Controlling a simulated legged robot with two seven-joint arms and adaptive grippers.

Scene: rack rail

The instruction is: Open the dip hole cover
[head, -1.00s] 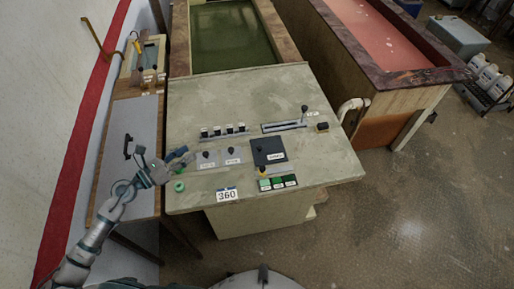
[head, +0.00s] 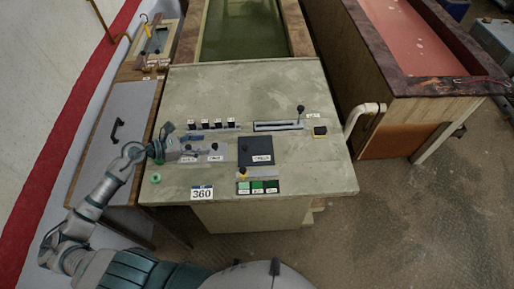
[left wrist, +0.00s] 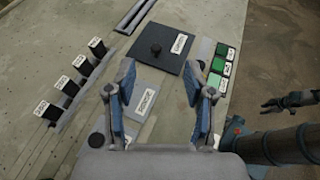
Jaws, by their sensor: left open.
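The sloped panel has a dark square cover (head: 256,150) with a black knob and a white label. It also shows in the left wrist view (left wrist: 178,44). To its left are two small light grey plates (head: 207,156) with knobs and labels. The labels are too small to read, so I cannot tell which cover is the dip hole's. My left gripper (head: 187,139) is over the panel's left side, near the grey plates. In the left wrist view the left gripper (left wrist: 164,94) is open and empty, with the dark cover beyond its fingertips. My right gripper (left wrist: 283,101) seems to show at the right.
Black switches (head: 218,125) stand in a row behind the plates, with a slider (head: 278,126) to their right. Green buttons (head: 258,187) lie in front of the dark cover. A green tank (head: 245,30) is behind.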

